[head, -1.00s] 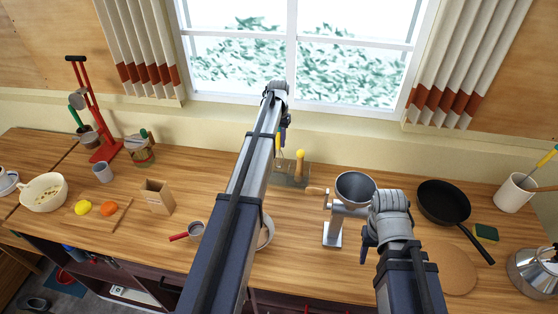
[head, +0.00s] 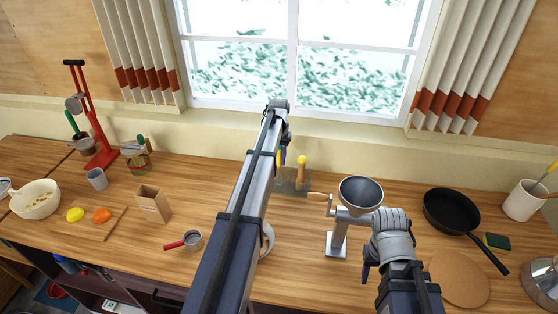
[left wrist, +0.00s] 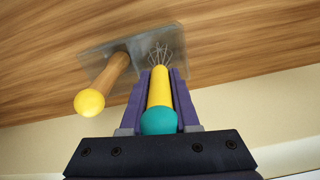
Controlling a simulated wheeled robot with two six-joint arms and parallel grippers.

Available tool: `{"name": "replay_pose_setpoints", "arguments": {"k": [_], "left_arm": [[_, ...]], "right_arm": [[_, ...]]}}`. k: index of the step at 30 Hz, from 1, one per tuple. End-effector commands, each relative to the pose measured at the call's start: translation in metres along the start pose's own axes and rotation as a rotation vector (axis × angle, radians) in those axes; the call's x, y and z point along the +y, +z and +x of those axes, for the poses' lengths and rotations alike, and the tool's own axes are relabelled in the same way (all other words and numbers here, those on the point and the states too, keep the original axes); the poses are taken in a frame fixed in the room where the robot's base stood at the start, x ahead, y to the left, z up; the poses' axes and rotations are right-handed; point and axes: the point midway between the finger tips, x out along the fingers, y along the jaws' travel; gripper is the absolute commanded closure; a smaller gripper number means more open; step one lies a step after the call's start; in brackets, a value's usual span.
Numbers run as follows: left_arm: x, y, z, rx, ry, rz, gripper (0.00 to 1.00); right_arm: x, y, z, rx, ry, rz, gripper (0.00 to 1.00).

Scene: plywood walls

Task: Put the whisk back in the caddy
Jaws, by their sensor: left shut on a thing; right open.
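The whisk (left wrist: 159,88) has a yellow handle with a teal end, and its wires point away from the left wrist camera. My left gripper (left wrist: 160,80) is shut on its handle. The caddy is a grey holder that shows in the left wrist view (left wrist: 142,45) and near the window in the head view (head: 292,188). A wooden tool with a yellow ball end (left wrist: 89,102) stands in it. The whisk wires overlap the caddy's right part; whether they are inside it I cannot tell. My arm partly hides the caddy in the head view. My right gripper (head: 369,262) is open and empty.
A grinder with a metal hopper (head: 361,194) stands right of the caddy, its wooden handle close by. A black pan (head: 451,209) and white utensil pot (head: 523,200) are farther right.

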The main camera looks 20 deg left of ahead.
Motion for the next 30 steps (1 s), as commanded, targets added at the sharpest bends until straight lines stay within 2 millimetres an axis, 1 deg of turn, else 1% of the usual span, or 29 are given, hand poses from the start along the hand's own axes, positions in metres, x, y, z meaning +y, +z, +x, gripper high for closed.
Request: {"name": "replay_pose_setpoints", "arguments": {"k": [4,5,12,13,23,26,30], "left_arm": [[0.0,0.0,0.005,0.0,0.0,0.0,1.0],[0.0,0.0,0.004,0.0,0.0,0.0,0.7],[0.0,0.0,0.003,0.0,0.0,0.0,0.43],[0.0,0.0,0.003,0.0,0.0,0.0,0.41],[0.0,0.0,0.001,0.0,0.0,0.0,0.41],[0.0,0.0,-0.004,0.0,0.0,0.0,0.41],[0.0,0.0,-0.016,0.0,0.0,0.0,0.41]], "right_arm": [[-0.001,0.0,0.005,0.0,0.0,-0.001,0.49],[0.0,0.0,0.004,0.0,0.0,-0.001,0.49],[0.0,0.0,0.003,0.0,0.0,-0.001,0.49],[0.0,0.0,0.003,0.0,0.0,-0.001,0.49],[0.0,0.0,0.001,0.0,0.0,0.0,0.49],[0.0,0.0,-0.004,0.0,0.0,0.001,0.49],[0.001,0.001,-0.016,0.0,-0.001,0.003,0.49]]}}
